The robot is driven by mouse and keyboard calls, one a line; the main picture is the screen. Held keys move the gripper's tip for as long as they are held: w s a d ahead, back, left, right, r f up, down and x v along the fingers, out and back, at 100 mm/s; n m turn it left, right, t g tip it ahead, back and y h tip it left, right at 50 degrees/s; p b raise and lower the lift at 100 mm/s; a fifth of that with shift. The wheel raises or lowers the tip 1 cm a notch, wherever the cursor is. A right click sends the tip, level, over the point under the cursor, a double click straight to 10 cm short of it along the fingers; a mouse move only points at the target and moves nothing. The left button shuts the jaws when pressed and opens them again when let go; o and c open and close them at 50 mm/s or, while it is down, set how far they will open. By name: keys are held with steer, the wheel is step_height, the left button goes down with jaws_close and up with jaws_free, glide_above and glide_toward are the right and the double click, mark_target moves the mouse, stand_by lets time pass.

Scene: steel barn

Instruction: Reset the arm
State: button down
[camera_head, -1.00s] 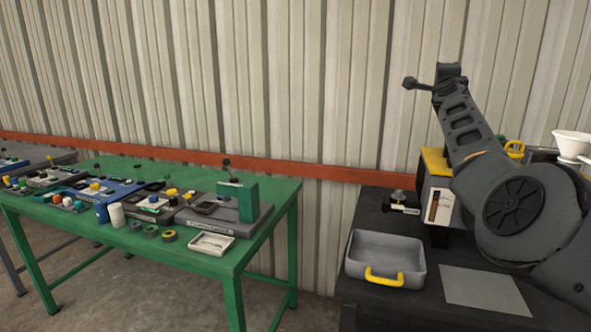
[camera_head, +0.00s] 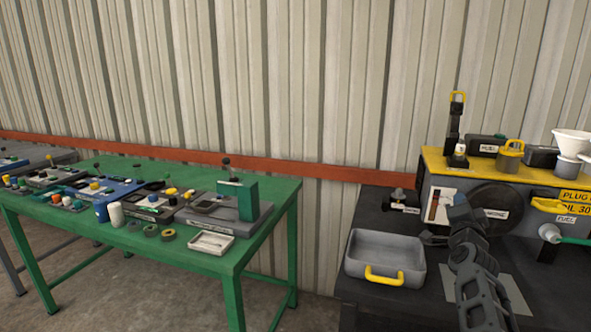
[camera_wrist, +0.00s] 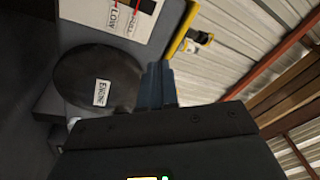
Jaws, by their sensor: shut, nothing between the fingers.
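My arm is low at the right in the head view, in front of the yellow-topped machine (camera_head: 480,163). My gripper (camera_head: 460,203) points towards the machine's front panel, with nothing held. In the wrist view its bluish fingers (camera_wrist: 159,70) are together, in front of the dark round cover labelled ENGINE (camera_wrist: 85,80). A white LOW/FULL gauge plate (camera_wrist: 112,22) is beyond them. I cannot tell the exact gap between fingertips and panel.
A grey tray with a yellow handle (camera_head: 368,243) stands left of my arm on the dark bench (camera_head: 372,212). A funnel (camera_head: 572,143) and a yellow-handled dark part (camera_head: 453,118) rise above the machine. A green table (camera_head: 270,190) with several fixtures is at left.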

steer(key=s+a+f+n+y, duration=0.25)
steer(key=s+f+n, duration=0.25)
steer(key=s+f, duration=1.1)
steer(key=s+a+f+n+g+y, duration=0.1)
steer(key=s+a+f+n, duration=0.15)
steer(key=s, duration=0.75)
steer(key=s+a+f+n, duration=0.2)
steer(key=s+a+f, duration=0.1)
steer(key=s, duration=0.7)
steer(key=s+a+r+n+g+y, duration=0.1)
steer(key=s+a+n, duration=0.15)
steer(key=s, duration=0.65)
steer(key=s+a+r+n+y, duration=0.15)
steer(key=s+a, duration=0.25)
steer(key=s, duration=0.5)
steer(key=s+a+r+n+g+y+b, duration=0.1)
steer(key=s+a+r, duration=0.4)
steer(key=s+r, duration=0.5)
steer(key=s+n, duration=0.1)
steer(key=s, duration=0.2)
steer(key=shift+s+a+r+g, duration=0.15)
steer(key=shift+a+g, duration=0.05)
steer(key=shift+g, duration=0.2)
